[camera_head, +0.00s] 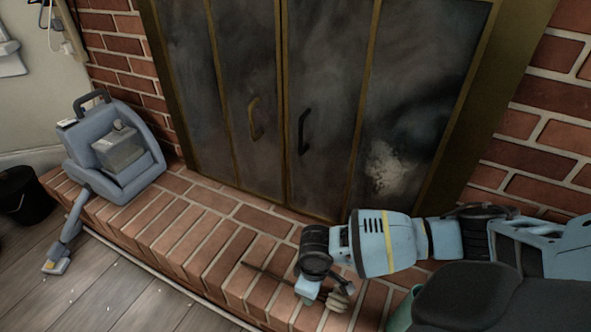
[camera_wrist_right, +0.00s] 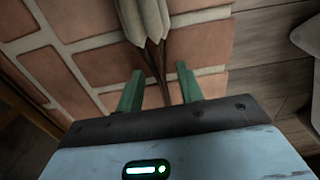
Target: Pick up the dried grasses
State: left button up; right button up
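The dried grasses have pale heads (camera_head: 338,300) and thin dark stems (camera_head: 262,271), and lie along the brick hearth ledge in the head view. In the right wrist view, the pale heads (camera_wrist_right: 150,18) are at the top and the dark stems run down between my green fingers. My right gripper (camera_wrist_right: 158,68) is open, with one finger on each side of the stems and visible gaps to both. In the head view, its blue body hides part of the stems. My left gripper is not in view.
The brick hearth (camera_head: 185,235) is bare left of the grasses. A blue-grey appliance (camera_head: 115,155) stands at its far left. Metal fireplace doors (camera_head: 325,70) rise behind. A green object (camera_head: 401,312) shows beside my arm. Wooden floor (camera_head: 105,285) lies in front.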

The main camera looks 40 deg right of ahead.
jog(key=c, duration=0.6)
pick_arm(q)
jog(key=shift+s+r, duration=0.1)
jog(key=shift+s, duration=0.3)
pick_arm(e)
grip_shut()
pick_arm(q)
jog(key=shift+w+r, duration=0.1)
pick_arm(e)
jog(key=shift+r, duration=0.25)
